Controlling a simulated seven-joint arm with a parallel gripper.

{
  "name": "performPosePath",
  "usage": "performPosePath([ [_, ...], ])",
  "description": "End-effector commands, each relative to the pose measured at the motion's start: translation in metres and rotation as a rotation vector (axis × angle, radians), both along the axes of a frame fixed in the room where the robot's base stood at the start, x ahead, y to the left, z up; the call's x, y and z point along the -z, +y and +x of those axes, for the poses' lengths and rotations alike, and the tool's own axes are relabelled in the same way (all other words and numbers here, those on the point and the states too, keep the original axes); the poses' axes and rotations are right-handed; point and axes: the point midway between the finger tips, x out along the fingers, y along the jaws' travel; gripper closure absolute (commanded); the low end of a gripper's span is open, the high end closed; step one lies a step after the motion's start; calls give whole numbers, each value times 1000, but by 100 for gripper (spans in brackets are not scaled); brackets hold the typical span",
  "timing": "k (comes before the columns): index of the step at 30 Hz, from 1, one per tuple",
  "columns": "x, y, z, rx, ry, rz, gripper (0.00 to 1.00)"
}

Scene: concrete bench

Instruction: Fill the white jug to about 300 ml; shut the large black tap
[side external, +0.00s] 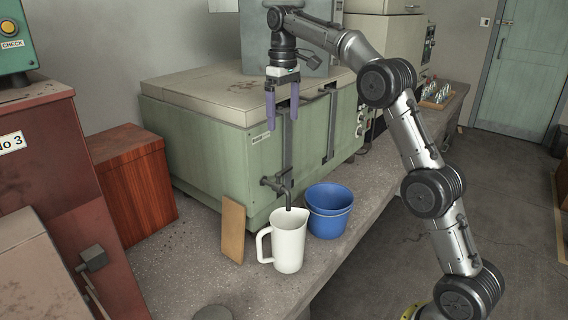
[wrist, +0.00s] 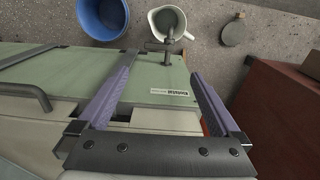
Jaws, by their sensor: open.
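The white jug (side external: 289,246) stands upright on the bench, its handle to the left. It also shows in the wrist view (wrist: 180,24), where I look into its mouth; I cannot tell its water level. The dark tap (side external: 277,184) is on the front of the green cabinet, its spout over the jug. In the wrist view the tap (wrist: 160,46) overlaps the jug's near rim. I see no clear stream and cannot tell the tap's setting. My gripper (side external: 282,122) is open and empty, fingers pointing down, above the tap and apart from it.
A blue bucket (side external: 329,222) stands right of the jug. A tan board (side external: 233,232) leans on the green cabinet (side external: 220,165) at the left. A grey disc (side external: 212,313) lies on the front bench. A brown wooden box (side external: 133,190) and red machine (side external: 45,165) block the left.

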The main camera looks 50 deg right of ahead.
Motion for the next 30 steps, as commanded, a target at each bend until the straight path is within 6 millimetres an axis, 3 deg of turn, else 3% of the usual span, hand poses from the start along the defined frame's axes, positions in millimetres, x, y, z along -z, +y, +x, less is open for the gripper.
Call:
performPosePath([
  [8, 23, -3, -1, 6, 6, 2, 0],
  [21, 104, -2, -1, 5, 7, 2, 0],
  [30, 136, -2, 0, 5, 3, 1, 0],
])
